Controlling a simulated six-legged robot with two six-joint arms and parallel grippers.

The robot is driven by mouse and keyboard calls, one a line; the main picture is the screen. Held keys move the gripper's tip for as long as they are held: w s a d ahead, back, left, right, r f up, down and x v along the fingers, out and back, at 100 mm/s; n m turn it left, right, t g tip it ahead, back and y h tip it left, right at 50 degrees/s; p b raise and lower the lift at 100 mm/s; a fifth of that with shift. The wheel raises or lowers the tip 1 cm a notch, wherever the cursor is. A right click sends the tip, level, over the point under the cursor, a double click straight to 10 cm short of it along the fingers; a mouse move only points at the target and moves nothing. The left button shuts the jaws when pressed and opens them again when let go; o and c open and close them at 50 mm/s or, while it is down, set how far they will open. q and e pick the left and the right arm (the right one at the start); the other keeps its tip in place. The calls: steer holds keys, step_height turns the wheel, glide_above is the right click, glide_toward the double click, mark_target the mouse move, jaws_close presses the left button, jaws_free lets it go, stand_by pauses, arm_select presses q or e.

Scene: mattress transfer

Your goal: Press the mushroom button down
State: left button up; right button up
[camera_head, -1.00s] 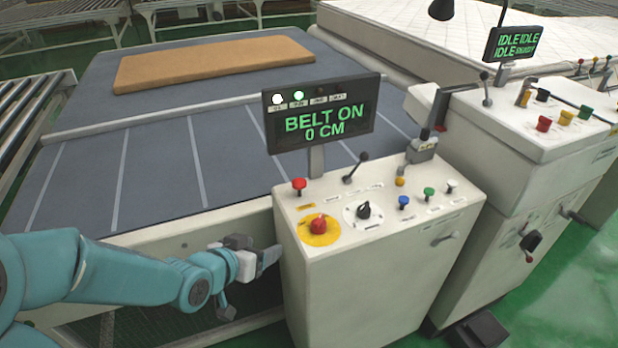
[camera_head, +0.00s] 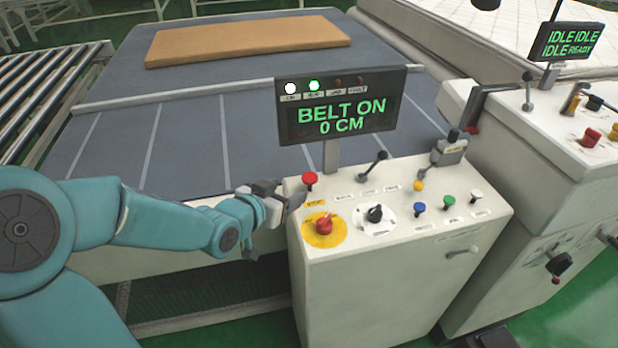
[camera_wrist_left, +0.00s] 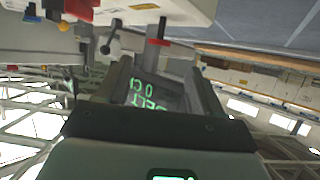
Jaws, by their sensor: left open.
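The control box (camera_head: 400,270) has two red buttons. One is a red mushroom-shaped button (camera_head: 310,179) on a short stem at the far left corner of the top. The other is a red knob (camera_head: 323,226) on a yellow disc, nearer the front. I cannot tell from the frames which one the task names. My left gripper (camera_head: 284,203) is open and empty at the box's left edge, close to the corner button and apart from it. In the left wrist view the picture is upside down, and the stemmed red button (camera_wrist_left: 157,42) shows just beyond the open fingers (camera_wrist_left: 160,90).
A screen (camera_head: 340,105) reading "BELT ON 0 CM" stands behind the buttons. A black selector (camera_head: 375,214), a lever (camera_head: 373,166) and blue, green and white buttons share the panel. A brown mattress (camera_head: 245,42) lies on the grey belt (camera_head: 190,150). A second console (camera_head: 560,130) stands right.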

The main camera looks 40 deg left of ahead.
mark_target(308, 179)
arm_select(q)
steer(key=p+x, duration=0.1)
steer(key=x, duration=0.8)
steer(key=shift+w, duration=0.4)
steer(key=shift+f, duration=0.1)
steer(key=shift+w, duration=0.1)
jaws_close()
steer(key=f+b, duration=0.2)
steer(key=b, duration=0.1)
steer(key=shift+r, duration=0.2)
jaws_free()
